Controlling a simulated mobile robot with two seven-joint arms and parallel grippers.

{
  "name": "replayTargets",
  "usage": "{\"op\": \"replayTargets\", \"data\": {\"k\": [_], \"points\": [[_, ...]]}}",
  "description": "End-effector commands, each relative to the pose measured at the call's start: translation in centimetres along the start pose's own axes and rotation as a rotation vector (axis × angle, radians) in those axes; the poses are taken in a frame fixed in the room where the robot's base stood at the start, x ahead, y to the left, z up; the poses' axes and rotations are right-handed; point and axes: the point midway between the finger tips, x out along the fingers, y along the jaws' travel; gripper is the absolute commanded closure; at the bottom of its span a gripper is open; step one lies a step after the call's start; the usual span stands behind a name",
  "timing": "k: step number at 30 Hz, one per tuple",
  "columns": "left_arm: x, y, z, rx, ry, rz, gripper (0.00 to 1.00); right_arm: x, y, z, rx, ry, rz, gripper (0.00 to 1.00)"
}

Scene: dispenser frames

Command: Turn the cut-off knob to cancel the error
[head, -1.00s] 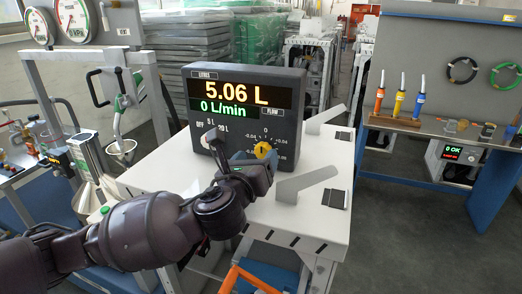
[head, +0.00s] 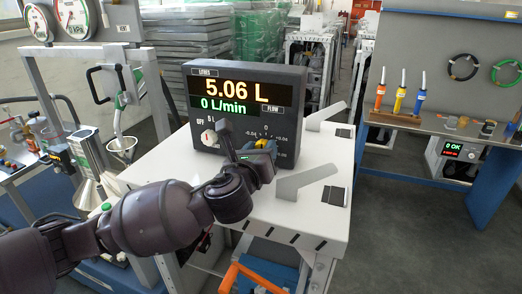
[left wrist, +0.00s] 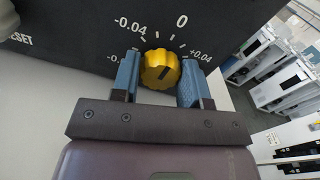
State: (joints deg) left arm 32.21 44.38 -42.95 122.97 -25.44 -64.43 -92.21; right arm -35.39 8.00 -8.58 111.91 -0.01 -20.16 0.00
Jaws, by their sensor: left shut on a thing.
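The dark dispenser panel (head: 292,72) stands on the white table and reads 5.06 L and 0 L/min. Its yellow knob (head: 262,143) sits at lower right, inside a scale from minus to +0.04 with 0 at the top. In the left wrist view the yellow knob (left wrist: 158,62) bears a dark mark slanting toward the upper right. My left gripper (left wrist: 160,76) is shut on the knob, one blue finger on each side. In the head view the left gripper (head: 261,152) partly hides the knob. My right gripper is out of view.
A white selector knob (head: 209,138) with a red mark sits left of the yellow knob, near OFF. A metal funnel (head: 122,145) and gauges (head: 73,17) are at left.

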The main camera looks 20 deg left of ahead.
Motion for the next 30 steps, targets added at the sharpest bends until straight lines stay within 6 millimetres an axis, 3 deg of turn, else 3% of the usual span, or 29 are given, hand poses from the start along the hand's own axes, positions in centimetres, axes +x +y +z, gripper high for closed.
{"op": "replayTargets", "data": {"k": [11, 30], "points": [[-0.01, 0.04, -0.04, -0.090, 0.001, 0.001, 0.83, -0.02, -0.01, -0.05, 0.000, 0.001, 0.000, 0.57], [-0.04, 0.11, -0.16, -0.655, 0.002, 0.002, 0.83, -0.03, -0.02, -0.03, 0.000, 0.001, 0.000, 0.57]]}}
